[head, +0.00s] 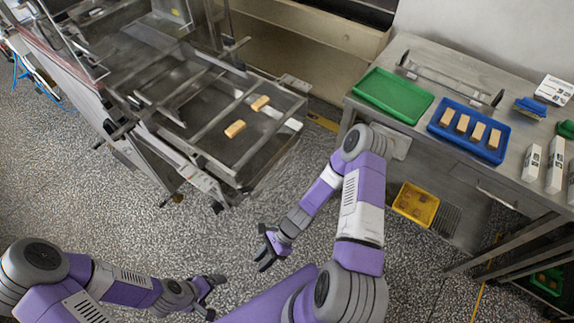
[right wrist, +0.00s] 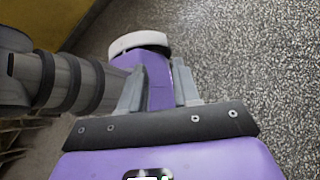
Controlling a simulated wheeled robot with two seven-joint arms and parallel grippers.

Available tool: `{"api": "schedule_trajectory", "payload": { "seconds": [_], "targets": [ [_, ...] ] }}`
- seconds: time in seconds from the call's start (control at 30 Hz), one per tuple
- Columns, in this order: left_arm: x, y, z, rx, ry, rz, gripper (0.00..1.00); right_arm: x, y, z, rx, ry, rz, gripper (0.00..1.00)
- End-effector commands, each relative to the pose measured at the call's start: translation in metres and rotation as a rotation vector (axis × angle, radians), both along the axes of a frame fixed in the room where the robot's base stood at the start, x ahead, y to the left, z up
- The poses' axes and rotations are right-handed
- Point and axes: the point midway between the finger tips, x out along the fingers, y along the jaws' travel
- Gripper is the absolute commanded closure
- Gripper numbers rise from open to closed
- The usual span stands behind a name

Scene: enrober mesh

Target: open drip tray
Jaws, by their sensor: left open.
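The enrober machine (head: 125,125) stands at the upper left, with a metal tray-like frame (head: 215,165) at its near right end. Crossbars span this frame, and two tan bars (head: 235,129) and a pale strip lie in it. I cannot tell whether this is the drip tray or whether a separate tray sits under it. My left gripper (head: 214,297) is open and empty over the floor at the bottom. My right gripper (head: 261,248) is open and empty, below and right of the frame and apart from it. Its spread fingers show in the right wrist view (right wrist: 160,92).
A steel table (head: 450,95) at the right holds a green tray (head: 378,80), a blue tray (head: 436,128) of tan bars, a metal rack, a blue brush-like tool (head: 530,105) and white cartons (head: 532,163). A yellow bin (head: 416,194) sits below. Speckled floor between machine and table is clear.

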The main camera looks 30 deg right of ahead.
Motion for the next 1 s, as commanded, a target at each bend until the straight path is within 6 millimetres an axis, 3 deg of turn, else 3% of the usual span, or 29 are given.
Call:
{"api": "schedule_trajectory", "payload": {
  "seconds": [0.03, 0.17, 0.3, 0.4, 0.53, 0.67, 1.0],
  "targets": [
    [0.0, 0.0, -0.001, 0.0, 0.0, 0.0, 0.06, 0.02, -0.006, 0.005, 0.107, 0.141, -0.223, 0.69],
    [0.0, 0.0, -0.003, 0.0, 0.0, 0.0, 0.06, 0.083, -0.042, 0.031, 0.463, 0.462, -0.727, 0.69],
    [0.0, 0.0, -0.004, 0.0, 0.0, -0.001, 0.06, 0.137, -0.121, 0.056, 0.872, 0.659, -1.095, 0.69],
    [0.0, 0.0, -0.004, 0.0, 0.0, -0.001, 0.06, 0.153, -0.176, 0.067, 1.111, 0.715, -1.243, 0.69],
    [0.0, 0.0, -0.005, 0.0, 0.0, -0.001, 0.06, 0.158, -0.227, 0.076, 1.317, 0.737, -1.337, 0.69],
    [0.0, 0.0, -0.006, 0.0, 0.0, -0.001, 0.06, 0.164, -0.243, 0.081, 1.397, 0.741, -1.361, 0.69],
    [0.0, 0.0, -0.012, 0.0, 0.0, -0.001, 0.06, 0.209, -0.223, 0.091, 1.394, 0.741, -1.359, 0.69]
  ]
}}
